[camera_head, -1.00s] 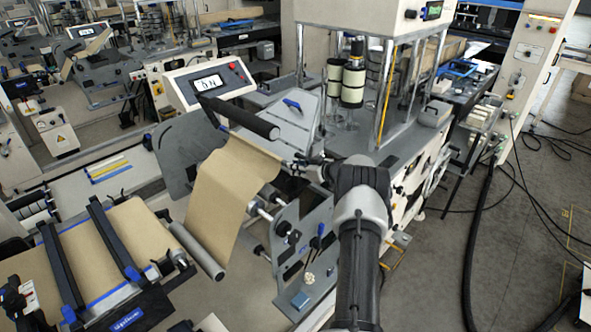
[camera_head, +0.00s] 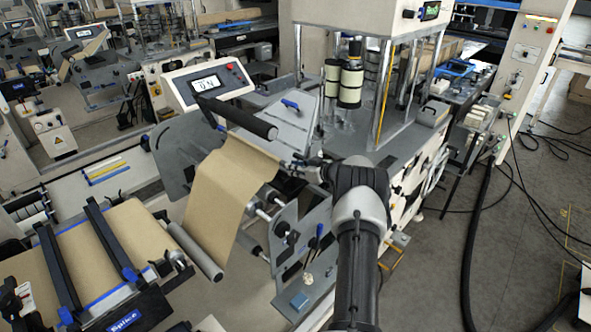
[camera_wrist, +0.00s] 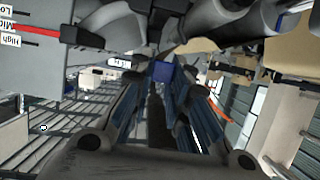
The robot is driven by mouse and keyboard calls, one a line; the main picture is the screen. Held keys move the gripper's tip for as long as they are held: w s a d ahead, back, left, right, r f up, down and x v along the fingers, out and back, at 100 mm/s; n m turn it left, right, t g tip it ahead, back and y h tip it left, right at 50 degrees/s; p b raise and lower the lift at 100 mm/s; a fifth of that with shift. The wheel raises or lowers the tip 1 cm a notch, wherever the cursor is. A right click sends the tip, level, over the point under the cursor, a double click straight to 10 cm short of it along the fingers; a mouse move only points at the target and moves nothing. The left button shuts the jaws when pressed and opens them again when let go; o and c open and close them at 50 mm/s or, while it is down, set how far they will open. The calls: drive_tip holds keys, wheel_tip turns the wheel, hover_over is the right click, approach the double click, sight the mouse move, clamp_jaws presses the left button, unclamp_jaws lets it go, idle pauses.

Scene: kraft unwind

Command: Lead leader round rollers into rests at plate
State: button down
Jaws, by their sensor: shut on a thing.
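The brown kraft leader (camera_head: 232,190) hangs as a wide sheet below the dark upper roller (camera_head: 248,124) and runs down to the grey lower roller (camera_head: 196,250). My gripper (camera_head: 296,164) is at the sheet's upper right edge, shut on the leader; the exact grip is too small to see. In the wrist view my gripper (camera_wrist: 164,72) has its fingers close together around a small blue piece, which may be the leader's end. A grey side plate (camera_head: 318,232) with bare rollers stands below my gripper. I cannot make out the rests.
A splice table (camera_head: 125,305) with dark bars and brown web lies at lower left. A grey curved plate (camera_head: 180,150) and a control panel (camera_head: 208,84) stand behind the sheet. A press frame with posts (camera_head: 388,95) is behind my arm. Open floor (camera_head: 430,270) lies at right.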

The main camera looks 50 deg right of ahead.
idle(0.5)
drive_tip(key=shift+f+b, duration=1)
drive_tip(key=shift+f, duration=0.4)
drive_tip(key=shift+f+b, duration=1.15)
drive_tip(key=shift+f, duration=0.2)
drive_tip(key=shift+f+b, duration=0.3)
drive_tip(key=shift+b, duration=0.05)
drive_tip(key=c, duration=1.4)
unclamp_jaws()
drive_tip(key=shift+c, duration=0.2)
drive_tip(key=shift+s, duration=0.15)
